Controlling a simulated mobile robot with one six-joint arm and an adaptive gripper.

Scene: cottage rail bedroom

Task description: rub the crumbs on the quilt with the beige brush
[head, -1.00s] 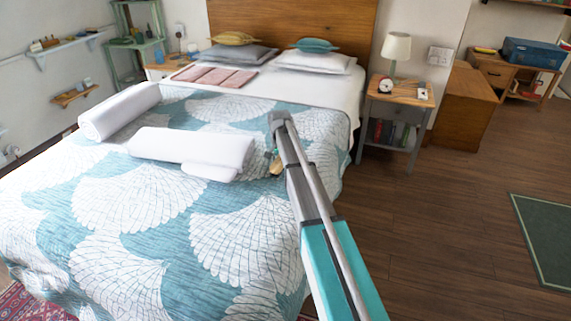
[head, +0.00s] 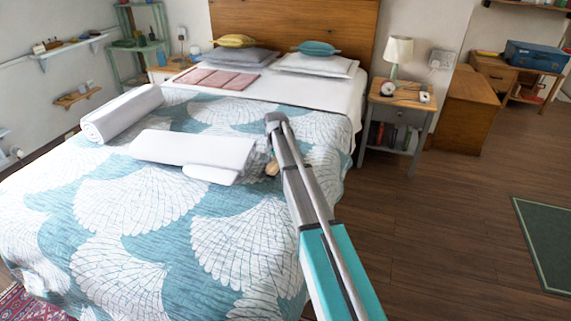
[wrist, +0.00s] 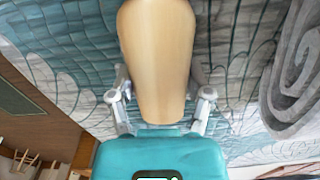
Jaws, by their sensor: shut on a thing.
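The beige brush (wrist: 158,60) fills the upper middle of the wrist view, between the two fingers of my gripper (wrist: 160,98), which is shut on it. In the head view a small tan part of the brush (head: 272,168) shows just left of my arm. The rest of it is hidden by the arm. The quilt (head: 130,260), teal with white fan shapes, covers the bed, and it also shows below the brush in the wrist view (wrist: 75,45). The brush is over the quilt's right part; I cannot tell whether it touches. No crumbs can be made out.
White rolled towels or blankets (head: 190,148) lie on the quilt left of my arm, with another roll (head: 122,112) farther left. Pillows (head: 315,65) and a pink folded cloth (head: 217,78) lie at the head. A nightstand (head: 400,95) with a lamp stands right of the bed.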

